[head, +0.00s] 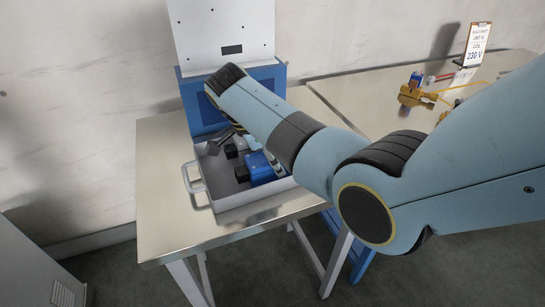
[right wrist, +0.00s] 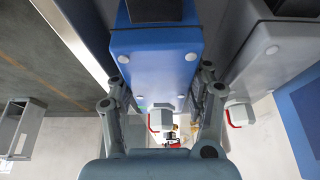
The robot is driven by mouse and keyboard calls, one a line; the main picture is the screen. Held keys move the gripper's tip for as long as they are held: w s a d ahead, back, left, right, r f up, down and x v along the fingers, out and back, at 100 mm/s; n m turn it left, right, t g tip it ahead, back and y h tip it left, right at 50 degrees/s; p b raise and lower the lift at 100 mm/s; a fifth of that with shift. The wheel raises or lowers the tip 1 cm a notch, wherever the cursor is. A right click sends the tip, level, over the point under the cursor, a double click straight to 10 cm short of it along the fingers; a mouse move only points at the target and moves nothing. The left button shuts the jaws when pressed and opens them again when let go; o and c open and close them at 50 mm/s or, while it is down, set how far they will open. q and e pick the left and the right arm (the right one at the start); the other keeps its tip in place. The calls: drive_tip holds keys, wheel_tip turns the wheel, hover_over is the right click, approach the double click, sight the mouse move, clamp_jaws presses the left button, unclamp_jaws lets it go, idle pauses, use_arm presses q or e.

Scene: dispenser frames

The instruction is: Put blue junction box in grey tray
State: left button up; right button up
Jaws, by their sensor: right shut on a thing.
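The blue junction box (right wrist: 155,55) is in the right wrist view, with pale round screws at its corners. My right gripper (right wrist: 160,72) is shut on it, one finger on each side. In the head view the blue junction box (head: 263,168) shows within the outline of the grey tray (head: 238,200), partly hidden by my arm. I cannot tell whether it rests on the tray floor. The grey tray stands on the table and has a handle at its left. My right gripper is mostly hidden behind my arm there. My left gripper is not in view.
Dark blocks (head: 241,174) lie in the tray beside the blue box. A blue and white dispenser frame (head: 203,108) stands behind the tray. A second table (head: 365,98) at the right carries yellow-brown parts (head: 412,97) and a "230 V" sign (head: 476,44). The table's front left (head: 165,225) is clear.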

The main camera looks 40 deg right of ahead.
drive_tip(key=o, duration=1)
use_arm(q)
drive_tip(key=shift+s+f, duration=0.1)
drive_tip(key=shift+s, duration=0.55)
use_arm(e)
drive_tip(key=shift+o, duration=0.2)
drive_tip(key=b+v, duration=0.1)
drive_tip(key=v, duration=1.1)
drive_tip(key=shift+s+b, duration=0.1)
drive_tip(key=shift+b, duration=0.2)
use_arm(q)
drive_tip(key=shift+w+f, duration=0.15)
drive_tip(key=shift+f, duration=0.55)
